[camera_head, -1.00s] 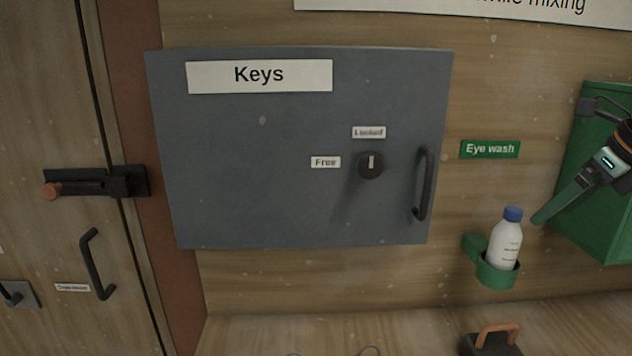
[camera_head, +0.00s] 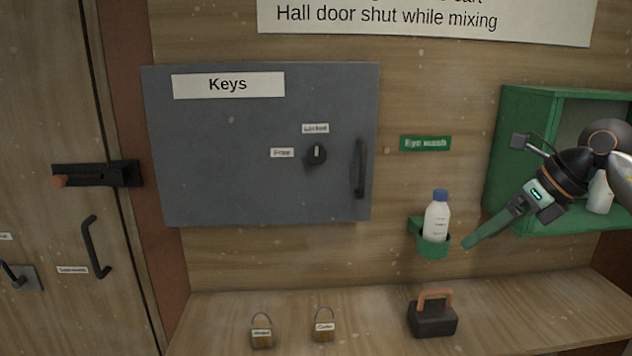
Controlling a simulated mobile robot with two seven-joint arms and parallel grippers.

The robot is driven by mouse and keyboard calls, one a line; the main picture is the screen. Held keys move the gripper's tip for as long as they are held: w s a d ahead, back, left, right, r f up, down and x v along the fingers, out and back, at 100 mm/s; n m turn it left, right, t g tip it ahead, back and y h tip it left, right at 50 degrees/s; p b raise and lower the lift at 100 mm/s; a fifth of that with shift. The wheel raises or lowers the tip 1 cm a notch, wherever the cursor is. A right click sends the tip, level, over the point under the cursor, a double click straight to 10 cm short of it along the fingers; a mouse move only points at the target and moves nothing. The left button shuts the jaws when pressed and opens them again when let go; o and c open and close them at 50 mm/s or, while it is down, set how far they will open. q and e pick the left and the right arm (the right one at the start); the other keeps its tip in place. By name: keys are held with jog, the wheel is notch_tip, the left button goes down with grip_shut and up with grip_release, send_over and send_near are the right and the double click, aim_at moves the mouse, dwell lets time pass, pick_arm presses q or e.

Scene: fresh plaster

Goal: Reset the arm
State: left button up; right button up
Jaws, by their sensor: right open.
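My right arm comes in from the right edge. Its green-fingered right gripper (camera_head: 472,241) points down and left, its tip just right of the eye-wash bottle's holder. It is open, with nothing visible in it; the gap between the fingers is hard to see from this side. Whether the tip touches the holder I cannot tell. My left gripper is not in view.
A white bottle (camera_head: 437,220) stands in a green holder (camera_head: 432,249). A grey key cabinet (camera_head: 230,170) is shut, its knob (camera_head: 316,154) upright. A green open box (camera_head: 497,168) sits behind my right arm. Two padlocks (camera_head: 262,336) (camera_head: 324,331) and a dark orange-handled block (camera_head: 433,318) stand on the shelf.

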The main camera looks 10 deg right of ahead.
jog(key=a+f+m+t+y, duration=0.1)
jog(key=a+f+m+y, duration=0.45)
jog(key=a, duration=0.75)
jog(key=a+f+m+t+y, duration=0.25)
jog(key=a+f+y, duration=0.5)
jog(key=a, duration=0.65)
jog(key=s+d+f+m+t+h+p, duration=0.1)
jog(key=s+d+f+m+t+h, duration=0.25)
jog(key=f+m, duration=0.65)
jog(key=s+d+f+m+t+h, duration=0.15)
jog(key=f+m+t+h, duration=0.25)
jog(key=f+m+h, duration=0.55)
jog(key=s+f+m+g+h, duration=0.2)
jog(key=s+f+m+g, duration=0.5)
jog(key=s+f+m, duration=0.4)
jog(key=s+f, duration=0.3)
jog(key=s, duration=0.3)
jog(key=shift+s+d, duration=0.25)
jog(key=shift+d, duration=0.15)
jog(key=shift+c, duration=0.2)
